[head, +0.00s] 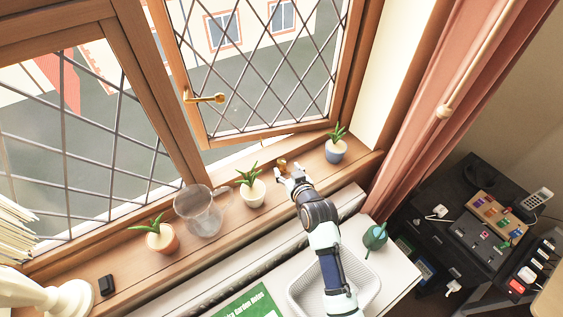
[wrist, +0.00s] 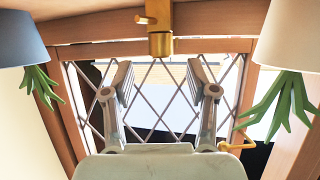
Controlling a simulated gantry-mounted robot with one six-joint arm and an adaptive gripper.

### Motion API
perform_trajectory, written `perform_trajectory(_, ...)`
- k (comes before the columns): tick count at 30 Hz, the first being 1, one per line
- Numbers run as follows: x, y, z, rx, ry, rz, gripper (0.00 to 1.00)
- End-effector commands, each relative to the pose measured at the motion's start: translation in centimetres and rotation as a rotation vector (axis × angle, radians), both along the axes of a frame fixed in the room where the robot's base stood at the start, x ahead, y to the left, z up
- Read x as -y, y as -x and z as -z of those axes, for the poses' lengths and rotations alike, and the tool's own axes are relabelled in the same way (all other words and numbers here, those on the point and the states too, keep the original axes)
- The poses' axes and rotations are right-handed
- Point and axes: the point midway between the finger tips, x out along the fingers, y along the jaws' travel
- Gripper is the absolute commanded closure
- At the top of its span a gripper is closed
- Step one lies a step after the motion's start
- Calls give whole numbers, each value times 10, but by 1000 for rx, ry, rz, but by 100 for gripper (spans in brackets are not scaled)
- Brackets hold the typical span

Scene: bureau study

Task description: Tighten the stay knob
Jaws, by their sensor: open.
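The stay knob (head: 282,163) is a small brass piece on the window sill at the foot of the open casement. In the wrist view, which looks upside down, the brass stay knob (wrist: 160,42) stands at the top middle, with a short bar beside it. My gripper (head: 289,174) is just on the room side of the knob in the head view. In the wrist view my gripper (wrist: 159,82) has its two fingers spread apart with nothing between them. The knob lines up with the gap but appears beyond the fingertips, apart from them.
The open leaded casement (head: 255,75) has a brass handle (head: 205,98). Potted plants stand either side: a blue pot (head: 335,151) right, a white pot (head: 251,195) left. A glass jug (head: 200,213) and terracotta pot (head: 162,240) stand farther left. A white basket (head: 366,298) lies below my arm.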

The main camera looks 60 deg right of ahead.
Motion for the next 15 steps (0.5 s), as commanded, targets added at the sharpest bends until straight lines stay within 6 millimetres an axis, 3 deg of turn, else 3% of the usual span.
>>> perform_trajectory(9,36,-37,21,0,0,-1,42)
perform_trajectory(15,42,-44,24,1,0,-2,42)
